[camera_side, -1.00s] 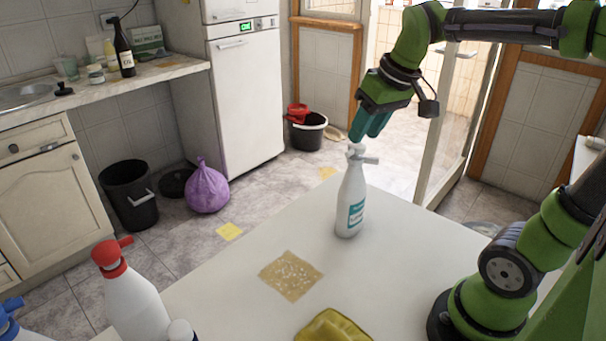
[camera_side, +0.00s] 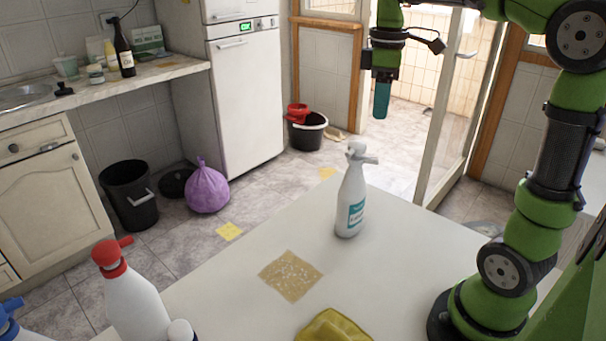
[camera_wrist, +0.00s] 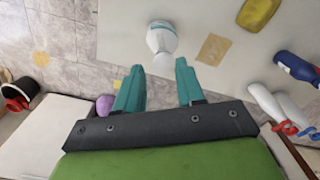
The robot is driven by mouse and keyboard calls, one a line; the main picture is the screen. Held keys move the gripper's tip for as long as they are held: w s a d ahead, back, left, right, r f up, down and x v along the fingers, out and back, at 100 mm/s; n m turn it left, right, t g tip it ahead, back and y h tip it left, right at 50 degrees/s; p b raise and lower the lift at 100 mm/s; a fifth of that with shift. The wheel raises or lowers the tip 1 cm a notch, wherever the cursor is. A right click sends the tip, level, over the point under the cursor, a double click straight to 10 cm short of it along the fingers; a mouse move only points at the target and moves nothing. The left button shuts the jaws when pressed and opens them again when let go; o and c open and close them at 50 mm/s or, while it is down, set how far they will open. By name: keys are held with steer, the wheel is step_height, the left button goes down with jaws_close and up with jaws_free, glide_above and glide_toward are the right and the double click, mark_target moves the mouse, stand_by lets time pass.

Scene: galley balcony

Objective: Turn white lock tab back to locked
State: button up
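A white spray bottle (camera_side: 349,208) with a teal label stands upright on the white table. Its white head (camera_side: 357,152) has a pale piece jutting out to the right; I cannot make out the lock tab or its setting. My gripper (camera_side: 380,114) points down, above and apart from the bottle's head. In the wrist view, its two teal fingers (camera_wrist: 159,82) are spread with nothing between them. The bottle (camera_wrist: 161,38) shows there beyond the fingertips, seen from above.
A tan patterned square (camera_side: 291,275) and a yellow cloth or sponge (camera_side: 334,328) lie on the table (camera_side: 240,285). A red-topped white bottle (camera_side: 135,303) stands at the lower left, with a blue-topped one (camera_side: 12,325) beside it. The table around the spray bottle is clear.

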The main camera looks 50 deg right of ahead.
mark_target(374, 158)
step_height(374, 158, down, 11)
steer(key=shift+f, duration=0.15)
jaws_close()
stand_by(0.4)
